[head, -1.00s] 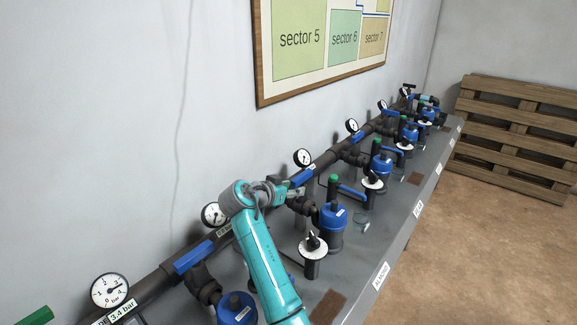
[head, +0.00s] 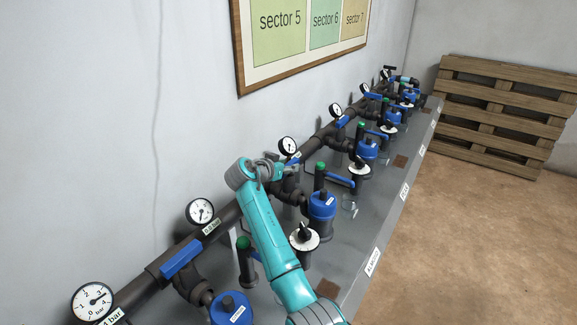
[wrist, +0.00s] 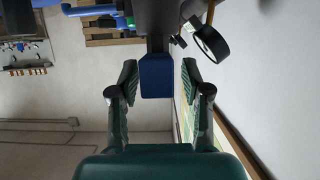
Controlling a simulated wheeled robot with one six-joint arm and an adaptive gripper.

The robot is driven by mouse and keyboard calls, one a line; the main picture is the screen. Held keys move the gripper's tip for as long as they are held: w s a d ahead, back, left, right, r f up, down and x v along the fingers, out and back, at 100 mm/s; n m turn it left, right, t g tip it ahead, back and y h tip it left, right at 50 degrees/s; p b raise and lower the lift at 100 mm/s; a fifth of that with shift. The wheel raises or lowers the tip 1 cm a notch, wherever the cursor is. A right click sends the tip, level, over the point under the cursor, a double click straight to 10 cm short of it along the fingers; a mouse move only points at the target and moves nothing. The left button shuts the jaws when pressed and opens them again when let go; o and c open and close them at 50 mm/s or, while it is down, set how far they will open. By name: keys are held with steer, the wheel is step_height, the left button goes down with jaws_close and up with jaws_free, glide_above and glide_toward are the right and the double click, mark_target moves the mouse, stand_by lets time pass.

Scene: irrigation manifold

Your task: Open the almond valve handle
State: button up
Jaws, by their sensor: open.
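A bench label that seems to read "ALMOND" (head: 373,262) is on the bench's front edge, in front of a blue-topped filter (head: 322,205). Behind that filter, a blue valve handle (head: 294,158) sits on the dark wall-side pipe, partly hidden by my gripper (head: 278,169). In the wrist view a blue handle (wrist: 156,76) lies between the two spread fingers of my gripper (wrist: 159,66), with gaps on both sides. My gripper is open and not closed on it. I cannot read a name on this handle.
Another blue handle (head: 180,257) lies along the pipe at left. Pressure gauges (head: 200,211) stand above the pipe by the wall. A black-and-white dial (head: 304,237) and a green-capped valve (head: 320,170) stand close to my arm. A wooden pallet (head: 505,110) leans at the back; the floor at right is clear.

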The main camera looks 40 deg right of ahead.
steer(key=shift+w+d+f, duration=0.15)
steer(key=shift+d+f, duration=0.05)
steer(key=shift+d, duration=0.4)
jaws_close()
steer(key=shift+f+n+t, duration=0.1)
steer(key=shift+n+t, duration=0.2)
steer(key=shift+n+t+y, duration=0.5)
steer(key=shift+n+t, duration=0.4)
steer(key=shift+t, duration=0.1)
steer(key=n+t+y, duration=0.4)
steer(key=n, duration=0.1)
steer(key=shift+d+y, duration=0.1)
steer(key=shift+y, duration=0.2)
steer(key=n+t+y, duration=0.2)
steer(key=n+y, duration=0.2)
steer(key=shift+n+y, duration=1.7)
steer(key=shift+y, duration=0.3)
